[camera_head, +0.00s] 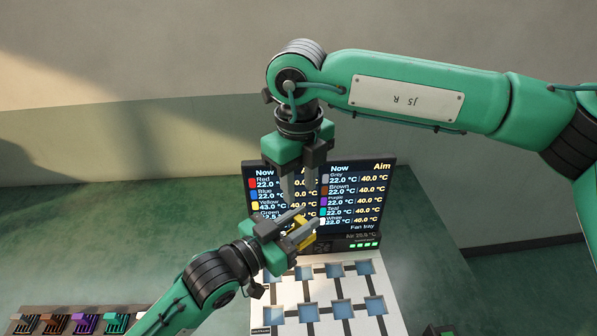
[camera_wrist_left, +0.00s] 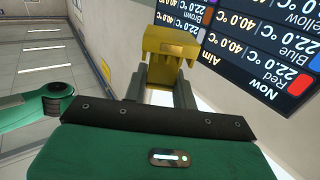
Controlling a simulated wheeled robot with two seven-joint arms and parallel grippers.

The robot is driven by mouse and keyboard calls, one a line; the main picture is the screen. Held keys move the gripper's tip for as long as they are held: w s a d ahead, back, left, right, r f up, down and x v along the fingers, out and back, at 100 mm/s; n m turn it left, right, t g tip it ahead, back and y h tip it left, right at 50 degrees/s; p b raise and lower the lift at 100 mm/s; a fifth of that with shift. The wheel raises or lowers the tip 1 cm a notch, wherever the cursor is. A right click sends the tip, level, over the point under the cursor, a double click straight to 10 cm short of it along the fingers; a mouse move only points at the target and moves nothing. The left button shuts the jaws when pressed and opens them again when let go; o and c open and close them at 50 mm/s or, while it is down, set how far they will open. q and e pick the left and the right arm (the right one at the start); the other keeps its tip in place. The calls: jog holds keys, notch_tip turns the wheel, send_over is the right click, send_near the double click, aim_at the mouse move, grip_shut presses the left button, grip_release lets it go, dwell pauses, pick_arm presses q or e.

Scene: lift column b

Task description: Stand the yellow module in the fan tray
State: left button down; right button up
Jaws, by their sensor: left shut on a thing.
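The yellow module (camera_head: 299,236) is held in the air between the fingers of my left gripper (camera_head: 307,229), in front of the screen's lower edge. In the left wrist view the yellow module (camera_wrist_left: 170,48) sits between the fingertips of my left gripper (camera_wrist_left: 162,78). The fan tray (camera_head: 293,292) appears to be the white board with several blue square openings, below and beyond my left gripper; part of it is hidden by that arm. My right gripper (camera_head: 299,192) hangs above the module with its fingers pointing down, apart and empty.
A screen (camera_head: 358,222) listing colours and temperatures stands behind the tray; yellow reads 43.0 °C. A dark rack (camera_head: 35,311) with brown, purple and teal modules lies at the lower left. My two grippers are close together.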

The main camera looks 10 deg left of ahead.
aim_at(300, 220)
notch_tip(300, 220, down, 10)
jog(key=shift+f, duration=0.1)
dwell(0.4)
grip_shut()
pick_arm(q)
jog(key=c, duration=1.1)
grip_release()
jog(key=shift+o, duration=0.2)
